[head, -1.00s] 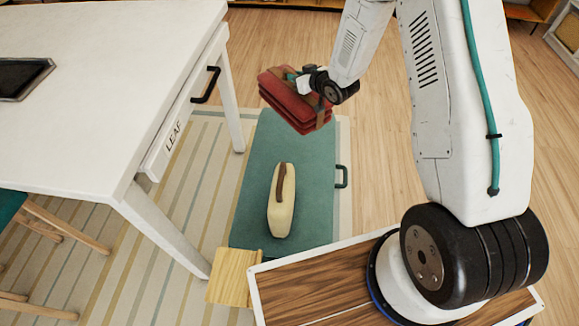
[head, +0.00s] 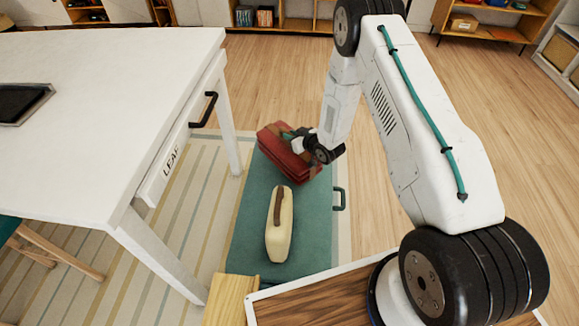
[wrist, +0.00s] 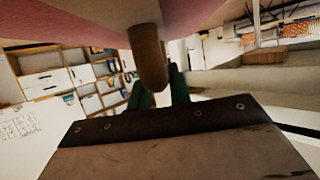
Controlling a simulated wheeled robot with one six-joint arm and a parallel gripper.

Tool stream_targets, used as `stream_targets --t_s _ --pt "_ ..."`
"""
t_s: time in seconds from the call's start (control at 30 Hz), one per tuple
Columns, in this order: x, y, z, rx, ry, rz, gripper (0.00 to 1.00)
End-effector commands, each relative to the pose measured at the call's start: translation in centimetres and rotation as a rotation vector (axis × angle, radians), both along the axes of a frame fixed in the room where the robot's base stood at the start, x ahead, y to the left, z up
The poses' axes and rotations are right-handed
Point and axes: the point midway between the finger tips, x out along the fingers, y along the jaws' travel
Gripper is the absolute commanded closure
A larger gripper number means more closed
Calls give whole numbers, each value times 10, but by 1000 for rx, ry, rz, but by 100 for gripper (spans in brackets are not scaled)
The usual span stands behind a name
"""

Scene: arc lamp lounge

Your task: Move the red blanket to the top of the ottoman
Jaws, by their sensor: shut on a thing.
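The red blanket (head: 282,160) is a folded stack with a brown strap, at the far end of the teal ottoman (head: 250,235) in the head view. My gripper (head: 296,143) is shut on it at the strap side. I cannot tell whether its underside touches the ottoman top. In the wrist view, the blanket (wrist: 205,15) fills the top edge, its brown strap (wrist: 150,60) hanging between my teal fingers (wrist: 160,88). A cream bundle (head: 271,243) with a brown band lies on the near half of the ottoman.
A white table (head: 100,120) with a drawer stands left of the ottoman. A dark handle (head: 340,198) sticks out on the ottoman's right side. A wooden block (head: 230,298) is at its near end. Wooden floor (head: 290,75) is clear beyond.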

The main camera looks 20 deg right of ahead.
Motion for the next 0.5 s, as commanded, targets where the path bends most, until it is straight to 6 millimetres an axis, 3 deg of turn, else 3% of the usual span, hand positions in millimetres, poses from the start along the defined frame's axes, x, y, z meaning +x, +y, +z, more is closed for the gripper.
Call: stream_targets --t_s 0.1,0.37,0.5 --pt "1 0 -19 1 -2 0 100" --pt "1 0 -38 1 -2 0 100" --pt "0 0 -58 2 0 1 100"
